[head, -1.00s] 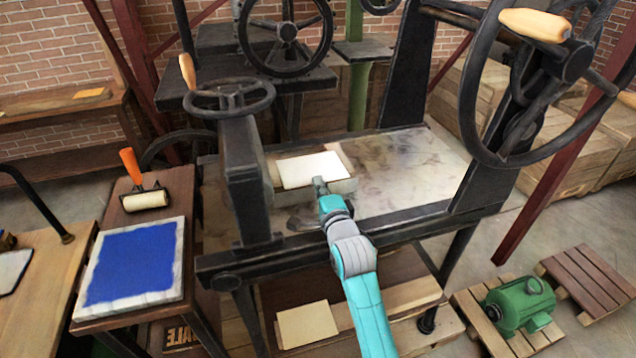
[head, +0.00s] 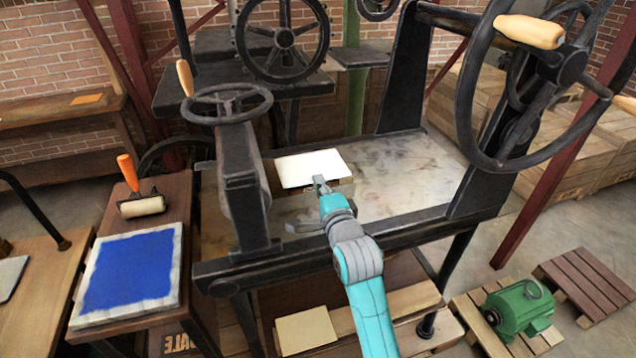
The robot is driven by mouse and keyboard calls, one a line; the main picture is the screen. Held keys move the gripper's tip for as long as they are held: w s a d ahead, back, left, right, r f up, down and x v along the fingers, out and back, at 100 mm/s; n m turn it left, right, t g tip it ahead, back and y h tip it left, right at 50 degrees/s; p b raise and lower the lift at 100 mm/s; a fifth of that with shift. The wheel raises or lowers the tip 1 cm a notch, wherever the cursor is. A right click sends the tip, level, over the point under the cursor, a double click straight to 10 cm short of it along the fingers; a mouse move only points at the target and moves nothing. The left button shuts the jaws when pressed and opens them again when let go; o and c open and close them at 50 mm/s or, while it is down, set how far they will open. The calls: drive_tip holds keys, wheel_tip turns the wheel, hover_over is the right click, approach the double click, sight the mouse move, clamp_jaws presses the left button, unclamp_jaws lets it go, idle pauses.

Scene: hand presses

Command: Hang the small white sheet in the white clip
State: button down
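The small white sheet (head: 312,168) lies flat and level just above a wooden block or tray (head: 345,188) on the press bed, in the middle of the head view. My gripper (head: 320,182) is at the sheet's near edge and looks closed on it. The fingertips are small, and the arm comes in from the lower right. I see no white clip in this view.
The black press frame, with a small handwheel (head: 228,102) at left and a large wheel (head: 530,90) at right, flanks the bed (head: 400,178). A blue-inked slab (head: 130,272) and a roller (head: 142,206) sit on the left table. A green motor (head: 520,310) stands on a pallet.

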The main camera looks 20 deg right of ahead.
drive_tip(key=s+r, duration=0.2)
drive_tip(key=s, duration=1.7)
drive_tip(key=shift+s, duration=0.4)
idle(0.5)
idle(0.4)
